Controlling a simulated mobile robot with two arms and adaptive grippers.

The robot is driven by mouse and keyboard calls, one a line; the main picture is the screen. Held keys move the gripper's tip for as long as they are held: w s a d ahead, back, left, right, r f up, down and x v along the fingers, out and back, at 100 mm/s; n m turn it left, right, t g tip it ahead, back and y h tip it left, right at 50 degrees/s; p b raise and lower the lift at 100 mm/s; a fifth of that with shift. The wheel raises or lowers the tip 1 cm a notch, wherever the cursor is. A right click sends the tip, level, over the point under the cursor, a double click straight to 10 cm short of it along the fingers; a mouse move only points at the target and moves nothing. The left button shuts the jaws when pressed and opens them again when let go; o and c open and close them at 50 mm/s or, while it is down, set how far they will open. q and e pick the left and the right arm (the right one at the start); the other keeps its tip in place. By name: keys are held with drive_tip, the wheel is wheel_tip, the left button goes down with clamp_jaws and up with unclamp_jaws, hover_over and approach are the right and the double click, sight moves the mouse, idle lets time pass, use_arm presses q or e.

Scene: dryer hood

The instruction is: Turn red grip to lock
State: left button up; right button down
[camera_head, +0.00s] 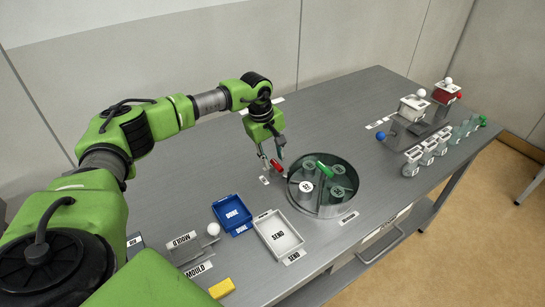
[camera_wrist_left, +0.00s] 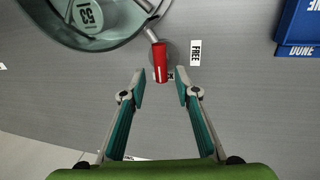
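The red grip (camera_wrist_left: 160,62) is a small red cylinder on a metal rod beside the round dryer hood (camera_wrist_left: 106,40). In the head view the red grip (camera_head: 276,166) shows just below my left gripper (camera_head: 270,157). In the left wrist view my left gripper (camera_wrist_left: 160,78) is open, its two teal fingers on either side of the lower end of the red grip, with gaps between. A label reading FREE (camera_wrist_left: 195,53) lies right of the grip. The hood (camera_head: 323,180) holds several numbered grey cylinders and has a green handle (camera_head: 325,169) on top. My right gripper is not in view.
A blue DONE tray (camera_head: 232,213) and a white SEND tray (camera_head: 279,235) stand near the front of the table. A yellow block (camera_head: 221,288) lies at the front edge. Several glass jars (camera_head: 428,152) stand at the right.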

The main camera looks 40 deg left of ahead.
use_arm(q)
wheel_tip(320, 180, up, 12)
drive_tip(key=s, duration=0.2)
drive_tip(key=shift+a+f, duration=0.15)
drive_tip(key=shift+a, duration=0.3)
drive_tip(key=shift+s, duration=0.1)
idle(0.3)
